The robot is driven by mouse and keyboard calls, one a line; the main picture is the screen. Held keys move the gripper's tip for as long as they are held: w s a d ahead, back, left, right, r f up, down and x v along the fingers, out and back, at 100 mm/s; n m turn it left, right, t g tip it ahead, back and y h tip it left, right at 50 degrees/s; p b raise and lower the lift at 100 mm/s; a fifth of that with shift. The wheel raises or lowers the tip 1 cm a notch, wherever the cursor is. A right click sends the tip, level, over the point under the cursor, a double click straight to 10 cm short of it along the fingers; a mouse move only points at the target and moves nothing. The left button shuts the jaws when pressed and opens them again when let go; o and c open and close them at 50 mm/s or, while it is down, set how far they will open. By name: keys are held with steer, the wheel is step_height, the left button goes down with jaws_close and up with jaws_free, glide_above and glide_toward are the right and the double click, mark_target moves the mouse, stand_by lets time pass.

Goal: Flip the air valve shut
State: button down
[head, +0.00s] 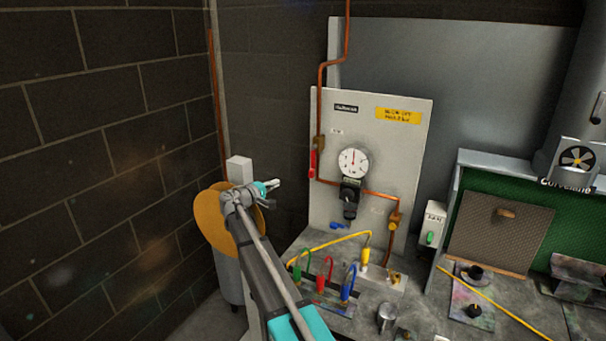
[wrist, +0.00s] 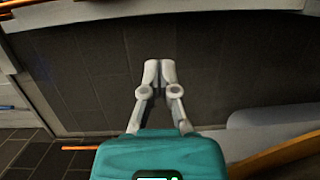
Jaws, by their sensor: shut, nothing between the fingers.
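The air valve is on the left copper pipe of the pale panel (head: 372,120); its red lever (head: 312,164) points down, in line with the pipe, in the head view. My gripper (head: 276,184) is to the left of the panel in the picture, a little left of and below the red lever and apart from it in the picture. In the wrist view my gripper (wrist: 159,68) has its two grey fingertips together with nothing between them. I cannot make out the red lever in the wrist view.
A round gauge (head: 353,162) and dark regulator (head: 350,191) are right of the lever. Green, red and blue hose loops (head: 325,271) and a metal cup (head: 387,317) are on the bench below. A brick wall (head: 100,150) is left of my arm.

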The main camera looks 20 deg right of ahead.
mark_target(313, 161)
steer(key=shift+w+r, duration=0.3)
steer(key=shift+w, duration=0.05)
steer(key=shift+d, duration=0.1)
steer(key=d, duration=1.1)
steer(key=shift+w+d, duration=0.2)
steer(key=shift+w, duration=0.25)
stand_by(0.3)
